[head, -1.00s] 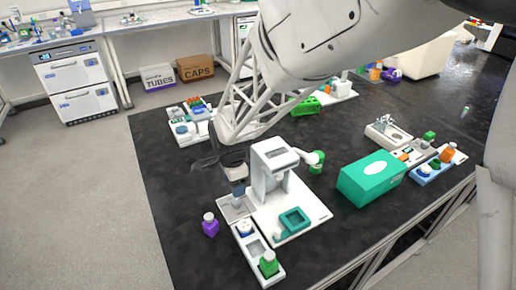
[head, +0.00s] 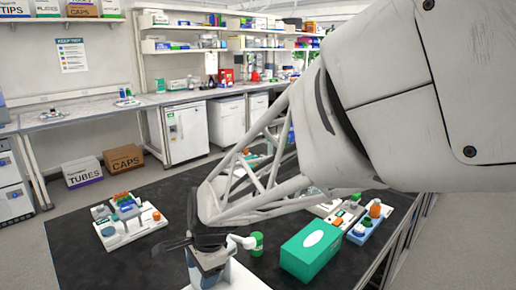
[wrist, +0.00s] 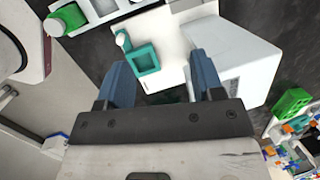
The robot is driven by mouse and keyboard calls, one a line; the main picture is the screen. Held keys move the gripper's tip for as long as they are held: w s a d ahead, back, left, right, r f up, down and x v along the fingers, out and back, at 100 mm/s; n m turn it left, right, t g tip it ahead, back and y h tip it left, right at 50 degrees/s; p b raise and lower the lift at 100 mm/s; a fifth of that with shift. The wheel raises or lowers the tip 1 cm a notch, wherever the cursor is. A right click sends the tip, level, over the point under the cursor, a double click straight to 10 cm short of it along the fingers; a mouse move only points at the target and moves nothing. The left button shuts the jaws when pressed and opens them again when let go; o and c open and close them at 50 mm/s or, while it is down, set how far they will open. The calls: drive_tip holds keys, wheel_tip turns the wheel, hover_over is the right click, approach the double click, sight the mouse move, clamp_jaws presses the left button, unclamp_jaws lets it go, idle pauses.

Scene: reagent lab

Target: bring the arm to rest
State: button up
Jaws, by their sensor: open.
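My gripper (wrist: 163,82) shows in the wrist view with its two blue-grey fingers apart and nothing between them. Past the fingers are a white bench instrument (wrist: 238,52) and a teal square dish (wrist: 146,58) on the instrument's white base. The gripper is apart from them as far as I can tell. In the head view my lattice-frame arm reaches down to the left over the black bench (head: 90,262). Its dark hand end is low in the picture, in front of the white instrument, and the fingertips are not clear there.
A teal box (head: 312,250) and a green-capped jar (head: 257,243) stand right of the hand. A blue tray (head: 372,228) with bottles is farther right. A white tray (head: 125,232) with tubes stands at the left. The bench's front left is bare.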

drive_tip(key=s+d+r+n+t+h, duration=0.1)
drive_tip(key=s+d+r+n, duration=0.2)
drive_tip(key=d, duration=0.7)
drive_tip(key=s+d+r+n+h, duration=0.1)
drive_tip(key=s+d+r+n, duration=0.2)
drive_tip(key=s+d, duration=0.3)
drive_tip(key=s+d+r+n+t, duration=0.1)
drive_tip(key=s+d+r+n, duration=0.2)
drive_tip(key=d, duration=1.2)
drive_tip(key=shift+s+d+n+t+h, duration=0.3)
drive_tip(key=shift+s+n+h, duration=0.15)
drive_tip(key=shift+s, duration=0.65)
drive_tip(key=shift+c, duration=0.4)
